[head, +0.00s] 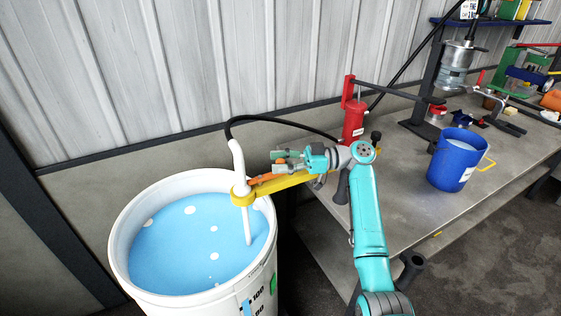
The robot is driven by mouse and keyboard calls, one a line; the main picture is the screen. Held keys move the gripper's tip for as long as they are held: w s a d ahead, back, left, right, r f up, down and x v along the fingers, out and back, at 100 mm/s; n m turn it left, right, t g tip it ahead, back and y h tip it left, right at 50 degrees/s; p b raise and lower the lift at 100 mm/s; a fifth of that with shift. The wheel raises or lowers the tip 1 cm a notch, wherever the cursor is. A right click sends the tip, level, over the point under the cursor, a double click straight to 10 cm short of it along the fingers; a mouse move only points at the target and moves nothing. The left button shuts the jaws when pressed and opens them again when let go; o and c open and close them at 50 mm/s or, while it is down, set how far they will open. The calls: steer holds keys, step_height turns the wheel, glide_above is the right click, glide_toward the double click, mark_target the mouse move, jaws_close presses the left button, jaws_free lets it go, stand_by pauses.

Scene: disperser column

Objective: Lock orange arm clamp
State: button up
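A yellow arm (290,182) reaches left from the bench side over the rim of a white drum (190,298). Its ring end is around a white tube (237,158) that dips into blue liquid (180,250) in the drum. The orange clamp (262,178) lies along the top of the yellow arm, close to the tube. My gripper (281,160) is just above the clamp, pointing left. Its two fingers look apart, with a small orange part near their tips. Whether they touch or grip that part is too small to tell.
A metal workbench (400,200) stands right of the drum. It carries a red pump-like device (353,122), a blue bucket (456,160) and a dark stand with a clear vessel (455,68). A black hose (285,122) arches from the tube behind my gripper. The corrugated wall is close behind.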

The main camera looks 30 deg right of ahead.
steer(key=v, duration=1.2)
stand_by(0.5)
